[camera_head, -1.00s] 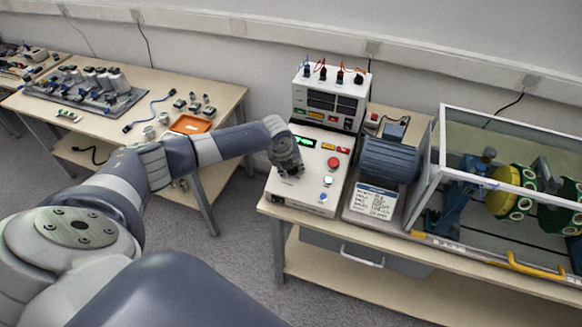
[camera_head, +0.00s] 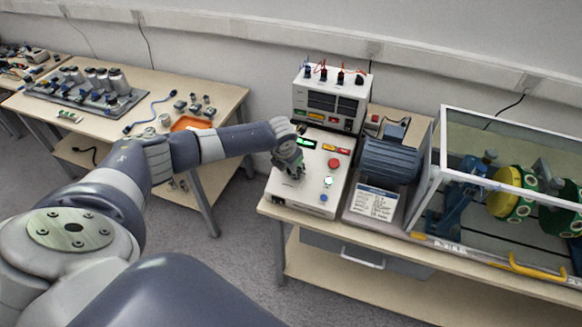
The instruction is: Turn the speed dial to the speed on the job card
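The white control box (camera_head: 312,199) stands on the right-hand table, with a lit green display (camera_head: 306,142) near its back edge. A red button (camera_head: 333,163), a pale lit button (camera_head: 328,181) and a blue button (camera_head: 323,197) run down its right side. My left gripper (camera_head: 293,172) points down onto the left part of the panel, where it hides any speed dial. I cannot tell whether its fingers are open or touch anything. The job card (camera_head: 376,203) lies to the right of the box; its writing is too small to read. My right gripper is out of view.
A meter unit (camera_head: 331,98) with plugged leads stands behind the box. A motor (camera_head: 391,160) and a clear-walled enclosure (camera_head: 497,180) with a yellow-green rotor stand to the right. The left table (camera_head: 107,136) carries small parts and an orange tray (camera_head: 191,123).

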